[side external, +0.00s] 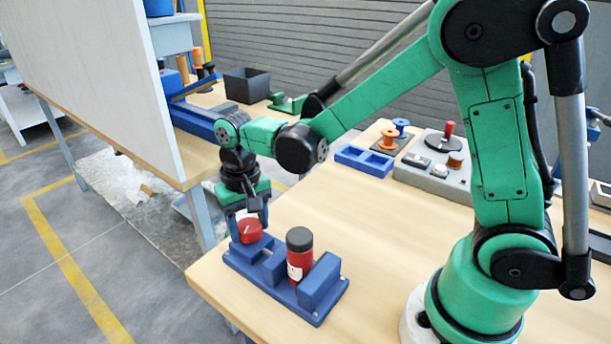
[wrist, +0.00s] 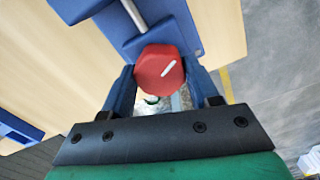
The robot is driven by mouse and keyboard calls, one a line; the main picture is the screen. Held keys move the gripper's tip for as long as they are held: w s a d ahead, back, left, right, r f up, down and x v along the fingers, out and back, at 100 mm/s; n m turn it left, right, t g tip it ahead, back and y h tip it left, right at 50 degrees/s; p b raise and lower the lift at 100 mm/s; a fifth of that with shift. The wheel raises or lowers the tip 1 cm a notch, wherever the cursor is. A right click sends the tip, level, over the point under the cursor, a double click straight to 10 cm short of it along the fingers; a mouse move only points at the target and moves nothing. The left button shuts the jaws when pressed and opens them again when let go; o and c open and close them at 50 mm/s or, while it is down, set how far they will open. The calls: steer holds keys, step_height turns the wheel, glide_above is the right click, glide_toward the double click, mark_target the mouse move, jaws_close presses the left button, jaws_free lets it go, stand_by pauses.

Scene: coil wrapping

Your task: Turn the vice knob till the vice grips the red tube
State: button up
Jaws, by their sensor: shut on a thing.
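The blue vice (side external: 321,287) stands near the table's front corner in the side view. The red tube (side external: 300,264) with a dark cap stands upright in it, near the large right-hand block. I cannot tell whether both jaws touch it. The red vice knob (side external: 251,231) is at the vice's left end. My gripper (side external: 250,222) points down at that end and is shut on the knob. In the wrist view, the knob (wrist: 159,72), with a white mark on its face, sits between the two blue fingers of my gripper (wrist: 161,82). The tube is not visible there.
Behind the vice, the wooden table (side external: 335,218) is clear. Farther back are a blue tray (side external: 363,161), orange and blue spools (side external: 389,139) and a grey box with a red-topped lever (side external: 437,160). A tall white panel (side external: 110,75) stands at the left.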

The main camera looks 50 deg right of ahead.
mark_target(249, 225)
steer(key=shift+m, duration=2.3)
steer(key=o, duration=1)
steer(key=shift+r, duration=0.1)
steer(key=shift+r, duration=2.7)
